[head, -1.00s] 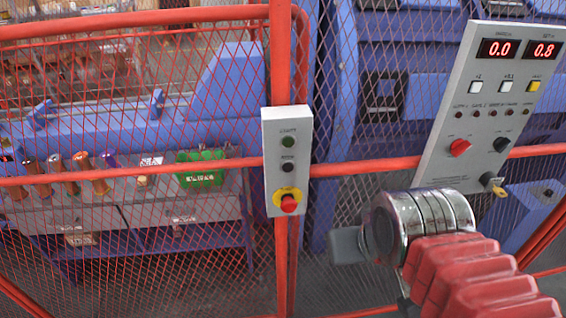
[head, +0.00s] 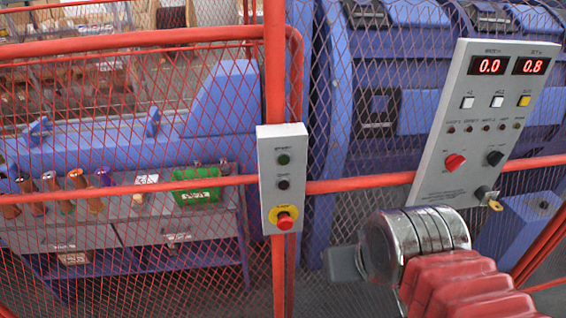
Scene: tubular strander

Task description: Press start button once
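A narrow grey button box (head: 283,178) is fixed to the red fence post. Its upper button, the dark green start button (head: 284,160), sits under a small label that appears to read START. My arm reaches in from the lower right with red ribbed and chrome parts. My gripper (head: 343,263) shows only as a grey block at the arm's end, below and right of the box and apart from it. Its fingers cannot be made out.
A larger tilted grey panel (head: 440,140) with red displays reading 0.0 and 0.8, push buttons, knobs and a key stands at right. Red mesh fencing with a horizontal rail (head: 130,190) crosses the view. Blue machinery (head: 400,110) stands behind it.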

